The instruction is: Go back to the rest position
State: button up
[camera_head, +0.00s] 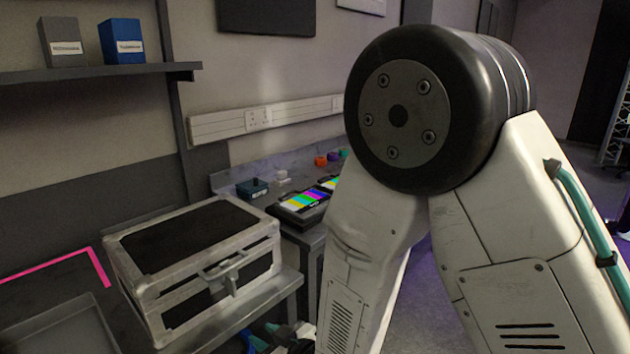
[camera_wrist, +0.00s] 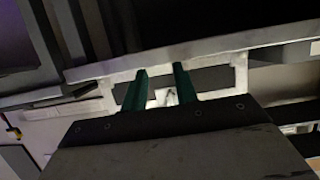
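My gripper (camera_wrist: 160,70) shows in the wrist view as two dark green fingers standing apart, with no object held between them. Behind the fingers is a pale-edged surface with dark panels, which looks like the front of the silver case. A small pale piece shows in the gap between the fingers; I cannot tell whether they touch it. In the head view my white arm is bent, with its large dark joint filling the centre right. Teal and dark parts at the bottom edge, below the case, appear to be my gripper, mostly cut off.
The closed silver case (camera_head: 195,262) with black panels stands on a grey bench at left, close to my arm. A grey tray (camera_head: 70,330) lies at front left. A device with coloured stripes (camera_head: 305,200) sits farther back. A shelf (camera_head: 95,72) holds two boxes. Floor shows at right.

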jog(key=s+d+r+m+g+h, duration=0.1)
jog(key=s+d+m+g+h, duration=0.15)
jog(key=d+h, duration=0.45)
jog(key=s+d+r+m+g+h, duration=0.15)
jog(key=d+g, duration=0.25)
jog(key=d, duration=0.6)
jog(key=s+d+r+m+h, duration=0.1)
jog(key=s+d+r+m, duration=0.2)
jog(key=s+d+r, duration=0.5)
jog(key=s+d+r+m+g+h, duration=0.1)
jog(key=s+d+r+m, duration=0.2)
jog(key=s+d+r, duration=0.5)
jog(key=d+r, duration=0.4)
jog(key=r, duration=0.1)
jog(key=shift+s+d+r, duration=0.25)
jog(key=shift+s+d, duration=0.15)
